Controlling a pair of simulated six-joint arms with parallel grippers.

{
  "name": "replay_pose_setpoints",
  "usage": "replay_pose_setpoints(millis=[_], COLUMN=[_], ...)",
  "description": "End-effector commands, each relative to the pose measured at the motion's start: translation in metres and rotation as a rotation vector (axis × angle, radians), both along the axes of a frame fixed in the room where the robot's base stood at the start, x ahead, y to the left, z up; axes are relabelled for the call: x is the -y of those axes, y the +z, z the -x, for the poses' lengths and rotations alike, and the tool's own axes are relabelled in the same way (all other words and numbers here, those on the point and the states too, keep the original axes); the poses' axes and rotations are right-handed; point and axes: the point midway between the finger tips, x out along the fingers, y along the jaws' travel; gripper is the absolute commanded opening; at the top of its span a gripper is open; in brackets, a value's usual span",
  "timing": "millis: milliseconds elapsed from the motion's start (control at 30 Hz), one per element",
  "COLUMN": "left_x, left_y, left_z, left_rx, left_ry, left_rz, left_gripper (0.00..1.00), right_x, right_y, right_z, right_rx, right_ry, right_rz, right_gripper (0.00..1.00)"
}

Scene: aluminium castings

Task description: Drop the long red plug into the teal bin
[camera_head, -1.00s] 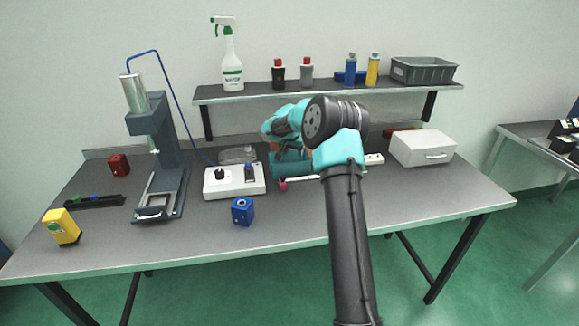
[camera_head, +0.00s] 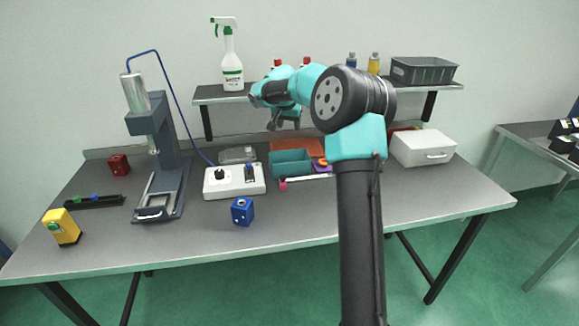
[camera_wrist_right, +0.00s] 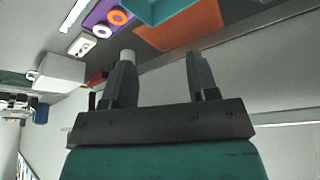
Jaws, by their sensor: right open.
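The teal bin (camera_head: 290,158) stands at the back middle of the table; its rim also shows at the top of the right wrist view (camera_wrist_right: 160,10). My right gripper (camera_head: 283,124) is above the bin and apart from it. In the right wrist view its two fingers (camera_wrist_right: 161,55) are spread with nothing held between them. I cannot make out the long red plug in either view, and the inside of the bin is not clear. A small pinkish-red piece (camera_head: 283,184) is in front of the bin. My left gripper is not in view.
An orange tray (camera_head: 300,146) lies behind the bin, a purple piece with rings (camera_head: 322,164) beside it. A white control box (camera_head: 235,181) and a blue block (camera_head: 242,211) stand left. A white case (camera_head: 422,147) stands right. A shelf (camera_head: 215,96) runs above.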

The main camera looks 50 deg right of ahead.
Motion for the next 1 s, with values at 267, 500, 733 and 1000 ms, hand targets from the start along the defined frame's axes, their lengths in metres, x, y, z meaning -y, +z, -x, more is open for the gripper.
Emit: replay_pose_setpoints(millis=[267, 500, 733, 1000], left_x=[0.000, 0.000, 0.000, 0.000], left_y=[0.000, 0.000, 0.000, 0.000], left_z=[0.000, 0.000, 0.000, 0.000], left_rx=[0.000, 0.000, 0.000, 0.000], left_ry=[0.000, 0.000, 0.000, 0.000], left_rz=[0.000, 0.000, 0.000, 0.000], left_gripper=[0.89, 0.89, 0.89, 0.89], right_x=[-0.006, -0.006, -0.006, -0.007], right_y=[0.016, 0.016, 0.016, 0.016], right_z=[0.003, 0.003, 0.003, 0.003], right_rx=[-0.001, -0.001, -0.001, 0.000], right_ry=[0.000, 0.000, 0.000, 0.003], right_rz=[0.000, 0.000, 0.000, 0.000], right_gripper=[0.54, 0.54, 0.54, 0.54])
